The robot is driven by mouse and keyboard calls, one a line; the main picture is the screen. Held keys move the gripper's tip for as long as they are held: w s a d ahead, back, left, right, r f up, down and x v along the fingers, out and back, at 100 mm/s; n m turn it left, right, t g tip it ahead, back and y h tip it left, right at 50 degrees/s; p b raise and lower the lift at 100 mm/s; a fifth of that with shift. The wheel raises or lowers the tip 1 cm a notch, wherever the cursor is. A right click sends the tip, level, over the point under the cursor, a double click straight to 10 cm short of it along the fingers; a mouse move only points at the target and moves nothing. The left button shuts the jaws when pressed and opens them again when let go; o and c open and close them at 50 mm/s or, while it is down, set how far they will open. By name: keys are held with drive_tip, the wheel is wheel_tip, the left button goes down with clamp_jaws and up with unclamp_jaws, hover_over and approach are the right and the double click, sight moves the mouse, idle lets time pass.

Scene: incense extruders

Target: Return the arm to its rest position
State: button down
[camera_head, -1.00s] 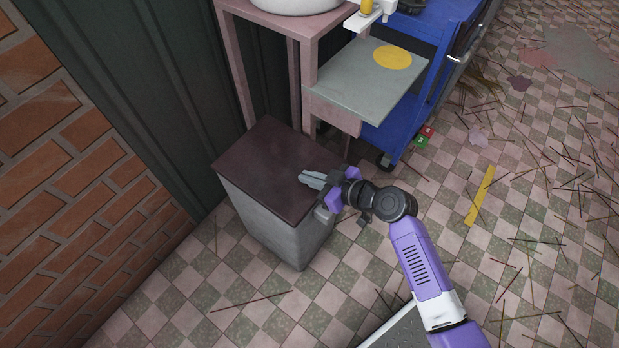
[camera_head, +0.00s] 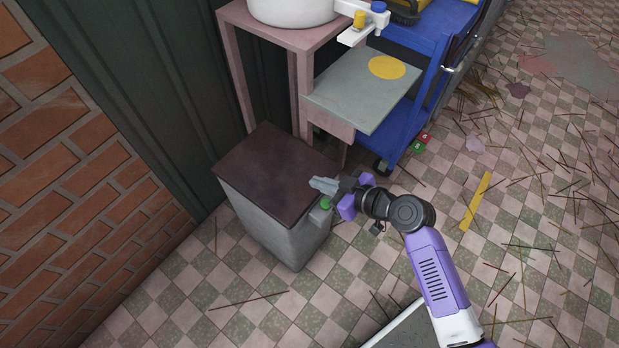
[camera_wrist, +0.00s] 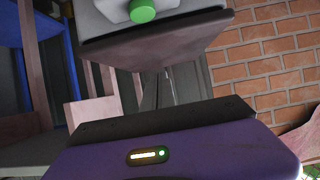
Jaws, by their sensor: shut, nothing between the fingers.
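My gripper (camera_head: 322,185) shows in the head view with its grey fingers together and nothing between them. My purple and black arm reaches up to it from the lower right. The fingertips are over or just beside the right edge of the dark brown top of a grey box (camera_head: 265,235). A green button (camera_head: 325,203) sits on the box's right side, just below the gripper. In the wrist view the green button (camera_wrist: 142,11) and the brown top (camera_wrist: 160,45) are at the top of the picture.
A pink stand (camera_head: 290,45) with a grey shelf (camera_head: 350,90) and a white basin (camera_head: 290,8) stands behind the box. A blue cart (camera_head: 405,125) is to its right. A brick wall (camera_head: 60,220) is at left. Thin sticks litter the open tiled floor (camera_head: 500,230) at right.

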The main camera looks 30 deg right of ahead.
drive_tip(key=v, duration=0.4)
drive_tip(key=shift+s+d+f, duration=0.2)
drive_tip(key=shift+s, duration=0.3)
drive_tip(key=s+d+r+m+t+h, duration=0.2)
drive_tip(key=s+d+r+m+h, duration=0.2)
drive_tip(key=d+r+m+h, duration=0.15)
drive_tip(key=s+a+r+n+y, duration=0.1)
drive_tip(key=s+a+r, duration=0.25)
drive_tip(key=s, duration=0.35)
drive_tip(key=s+a+r+t, duration=0.1)
drive_tip(key=s+a+r, duration=0.2)
drive_tip(key=s+a, duration=0.3)
drive_tip(key=s+a+r+n+y, duration=0.1)
drive_tip(key=s+a+r, duration=0.2)
drive_tip(key=s, duration=0.4)
wheel_tip(320, 180, up, 12)
drive_tip(key=p, duration=1.2)
drive_tip(key=shift+s+p, duration=0.25)
drive_tip(key=shift+p, duration=0.05)
